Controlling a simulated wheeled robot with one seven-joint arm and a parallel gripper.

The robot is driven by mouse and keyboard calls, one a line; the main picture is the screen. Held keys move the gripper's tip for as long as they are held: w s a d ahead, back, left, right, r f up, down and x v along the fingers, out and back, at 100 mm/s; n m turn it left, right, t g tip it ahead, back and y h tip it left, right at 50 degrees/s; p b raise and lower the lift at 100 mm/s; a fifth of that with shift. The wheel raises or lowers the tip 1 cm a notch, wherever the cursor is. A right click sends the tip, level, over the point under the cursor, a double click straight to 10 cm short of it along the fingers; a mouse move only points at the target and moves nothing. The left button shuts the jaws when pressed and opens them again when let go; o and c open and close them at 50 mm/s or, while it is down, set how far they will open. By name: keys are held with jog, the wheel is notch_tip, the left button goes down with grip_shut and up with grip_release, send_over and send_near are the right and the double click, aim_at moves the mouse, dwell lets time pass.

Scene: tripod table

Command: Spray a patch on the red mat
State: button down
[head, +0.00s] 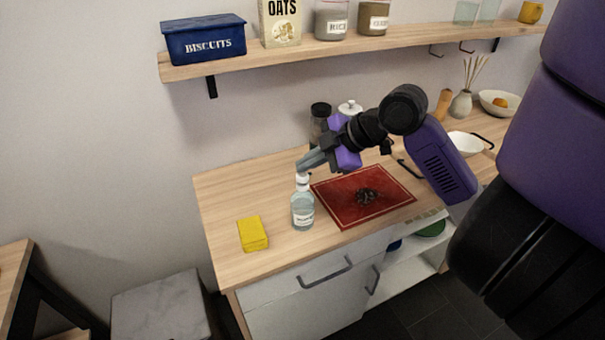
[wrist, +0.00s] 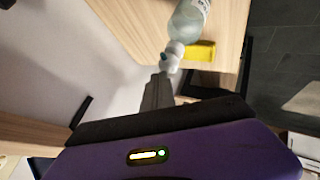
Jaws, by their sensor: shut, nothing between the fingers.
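A clear spray bottle (head: 302,208) with a white top and a label stands upright on the wooden counter, beside the left edge of the red mat (head: 335,208). A dark patch (head: 368,196) lies near the middle of the mat. My gripper (head: 301,168) is shut and empty, with its fingertips at the bottle's white top. In the wrist view the fingertips (wrist: 163,76) are right by the white top of the bottle (wrist: 188,22). I cannot tell whether they touch it.
A yellow sponge (head: 253,234) lies on the counter left of the bottle. Jars (head: 320,115) stand behind the mat. A shelf (head: 240,65) with a biscuit tin (head: 204,40) hangs above. A white bowl (head: 465,144) is at the right. The counter's front left is mostly clear.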

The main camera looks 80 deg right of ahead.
aim_at(306, 175)
jog(key=shift+r, duration=0.15)
jog(key=shift+r+p, duration=1.75)
jog(key=shift+r, duration=1.25)
dwell(0.4)
